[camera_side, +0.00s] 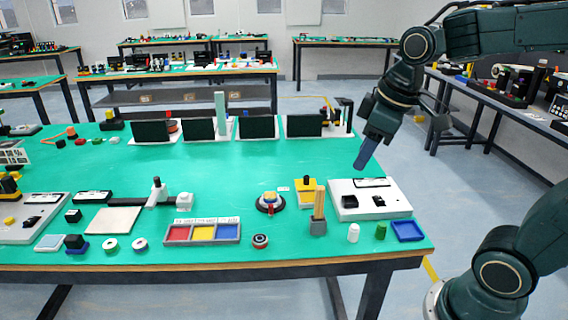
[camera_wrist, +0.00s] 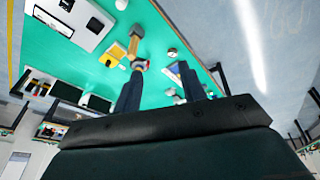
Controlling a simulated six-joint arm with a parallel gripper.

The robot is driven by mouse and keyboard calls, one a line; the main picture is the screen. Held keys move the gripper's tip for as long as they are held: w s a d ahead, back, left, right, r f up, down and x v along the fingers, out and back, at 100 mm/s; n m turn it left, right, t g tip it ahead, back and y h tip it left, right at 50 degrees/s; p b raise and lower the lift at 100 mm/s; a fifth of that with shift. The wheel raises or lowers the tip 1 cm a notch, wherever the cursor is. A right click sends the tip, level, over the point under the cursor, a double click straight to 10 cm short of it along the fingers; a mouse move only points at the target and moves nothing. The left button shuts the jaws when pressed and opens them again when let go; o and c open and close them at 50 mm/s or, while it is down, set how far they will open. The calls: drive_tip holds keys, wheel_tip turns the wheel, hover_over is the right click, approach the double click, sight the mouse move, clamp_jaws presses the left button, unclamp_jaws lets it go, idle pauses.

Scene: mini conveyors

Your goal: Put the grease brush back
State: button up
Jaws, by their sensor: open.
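A tan, wooden-looking upright piece (camera_side: 319,205) stands in a small grey block (camera_side: 318,228) near the table's front right. It may be the grease brush, but its bristles cannot be made out. In the wrist view a tan piece (camera_wrist: 134,48) shows beside a yellow container (camera_wrist: 115,56). The yellow container (camera_side: 306,192) stands just behind the grey block in the side view. My gripper (camera_side: 366,154) is in the air above and behind the white panel, right of the tan piece and apart from it. It is open and empty; its blue fingers (camera_wrist: 160,86) show in the wrist view.
A white panel (camera_side: 392,205) with black parts lies right of the grey block. A blue tray (camera_side: 408,230), a green cylinder (camera_side: 381,231) and a white cylinder (camera_side: 353,233) stand in front. A three-colour tray (camera_side: 180,233) lies left. The table middle (camera_side: 240,165) is clear.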

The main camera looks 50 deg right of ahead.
drive_tip(key=s+a+m+t, duration=0.1)
drive_tip(key=s+a+m, duration=0.1)
drive_tip(key=s, duration=0.7)
drive_tip(key=shift+s+a+f+m+t, duration=0.25)
drive_tip(key=shift+m+t, duration=0.15)
drive_tip(key=shift+m, duration=0.4)
drive_tip(key=shift+w, duration=0.1)
